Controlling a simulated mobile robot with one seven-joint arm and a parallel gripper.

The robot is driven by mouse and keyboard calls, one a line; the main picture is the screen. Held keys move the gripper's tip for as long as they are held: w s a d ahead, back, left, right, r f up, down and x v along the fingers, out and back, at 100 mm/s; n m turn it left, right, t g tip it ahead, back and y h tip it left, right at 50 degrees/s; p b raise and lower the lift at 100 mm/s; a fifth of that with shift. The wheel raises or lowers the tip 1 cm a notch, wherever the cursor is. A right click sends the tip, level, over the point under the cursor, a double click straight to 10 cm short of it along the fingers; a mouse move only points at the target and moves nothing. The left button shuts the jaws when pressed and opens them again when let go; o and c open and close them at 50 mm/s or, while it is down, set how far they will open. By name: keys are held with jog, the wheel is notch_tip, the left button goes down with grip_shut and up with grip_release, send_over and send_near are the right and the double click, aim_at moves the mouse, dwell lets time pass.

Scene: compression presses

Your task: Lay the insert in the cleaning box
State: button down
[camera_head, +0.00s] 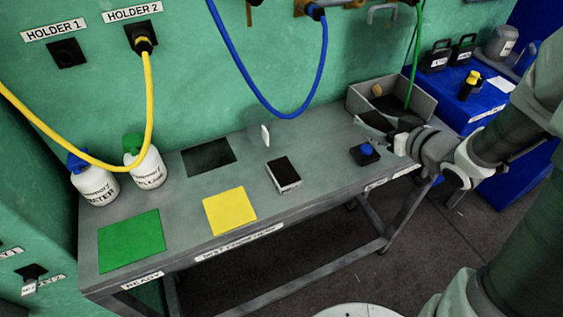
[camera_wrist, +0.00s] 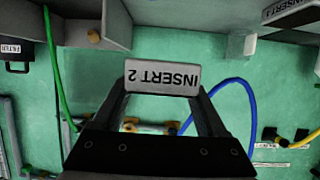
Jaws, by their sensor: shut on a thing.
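My gripper (camera_wrist: 162,92) is shut on insert 2 (camera_wrist: 163,77), a light block with an upside-down "INSERT 2" label between the dark fingers. In the head view my gripper (camera_head: 384,127) is at the near left side of the cleaning box, a grey open-topped box (camera_head: 425,104) at the right end of the table. The held insert is hard to make out there. A brass nozzle and a green hose show in the box. The box wall (camera_wrist: 76,33) is also at the upper left in the wrist view, beside the insert.
The grey table (camera_head: 320,145) carries a dark-topped block (camera_head: 284,175), green mat (camera_head: 131,240), yellow mat (camera_head: 229,210) and two bottles at left. A blue button (camera_head: 365,153) sits near my gripper. A blue hose (camera_head: 270,105) hangs over the back. The table's middle is mostly clear.

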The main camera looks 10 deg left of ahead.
jog(key=shift+s+f+y+b, duration=0.25)
jog(key=shift+s+y+b, duration=0.05)
jog(key=shift+s, duration=0.1)
jog(key=b, duration=0.4)
send_over(327, 148)
notch_tip(327, 148, down, 7)
jog(key=shift+r, duration=0.15)
jog(key=shift+f+b, duration=0.85)
jog(key=shift+f, duration=1.15)
jog(key=shift+f, duration=0.2)
grip_release()
jog(key=shift+r, duration=0.1)
